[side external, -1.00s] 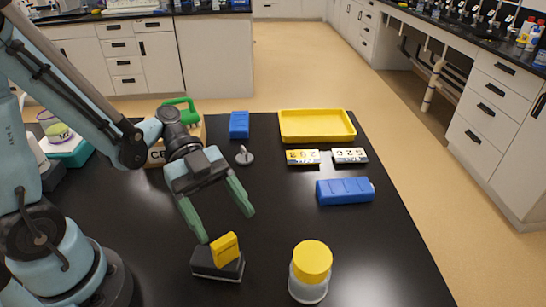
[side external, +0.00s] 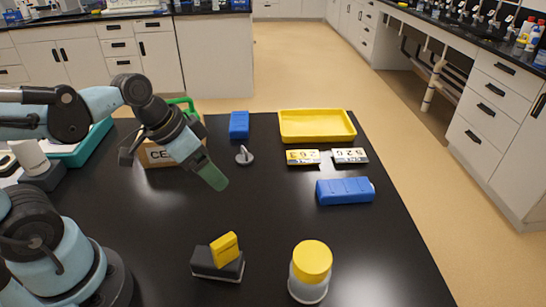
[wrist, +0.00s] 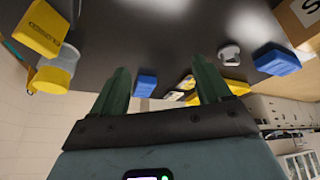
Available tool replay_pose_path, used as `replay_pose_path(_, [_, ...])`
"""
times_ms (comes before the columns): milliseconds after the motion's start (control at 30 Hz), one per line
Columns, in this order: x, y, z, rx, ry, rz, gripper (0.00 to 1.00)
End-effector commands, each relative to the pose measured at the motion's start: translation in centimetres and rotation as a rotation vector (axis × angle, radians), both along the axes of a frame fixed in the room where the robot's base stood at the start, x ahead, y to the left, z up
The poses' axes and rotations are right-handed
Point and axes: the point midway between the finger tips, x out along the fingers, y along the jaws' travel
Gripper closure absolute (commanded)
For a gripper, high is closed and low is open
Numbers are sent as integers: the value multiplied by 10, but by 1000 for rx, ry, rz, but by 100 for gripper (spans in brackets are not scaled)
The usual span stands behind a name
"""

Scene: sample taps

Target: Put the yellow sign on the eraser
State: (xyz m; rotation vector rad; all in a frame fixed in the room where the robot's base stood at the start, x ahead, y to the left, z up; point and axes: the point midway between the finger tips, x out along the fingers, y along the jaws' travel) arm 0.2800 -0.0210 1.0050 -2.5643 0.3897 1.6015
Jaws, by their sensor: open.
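A yellow block-like piece (side external: 224,247), which looks like the yellow sign, sits tilted on a dark block (side external: 217,265), which looks like the eraser, at the front of the black table. The yellow piece also shows at the upper left of the wrist view (wrist: 40,28), with lettering on its face; the dark block is hard to make out there. My gripper (side external: 213,177) is behind and above them, clear of both. In the wrist view its fingers (wrist: 162,73) are spread with nothing between them.
A yellow-lidded jar (side external: 311,271) stands right of the eraser. Farther back are a yellow tray (side external: 318,138), a yellow number plate (side external: 303,157), a white number plate (side external: 350,156), two blue blocks (side external: 345,191) (side external: 239,125) and a cardboard box (side external: 160,156). The middle table is clear.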

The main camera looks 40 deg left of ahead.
Motion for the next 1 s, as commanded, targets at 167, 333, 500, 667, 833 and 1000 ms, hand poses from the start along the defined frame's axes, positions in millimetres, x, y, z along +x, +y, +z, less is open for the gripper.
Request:
replay_pose_path(167, [7,16,17,35,-119,205,23])
replay_pose_path(333, [10,21,24,35,-166,269,23])
replay_pose_path(500, [10,21,25,35,-168,272,23])
replay_pose_path(667, [10,21,24,34,-167,272,23])
replay_pose_path(833, [10,21,24,34,-166,272,23])
replay_pose_path(1000, [10,21,24,34,-166,272,23])
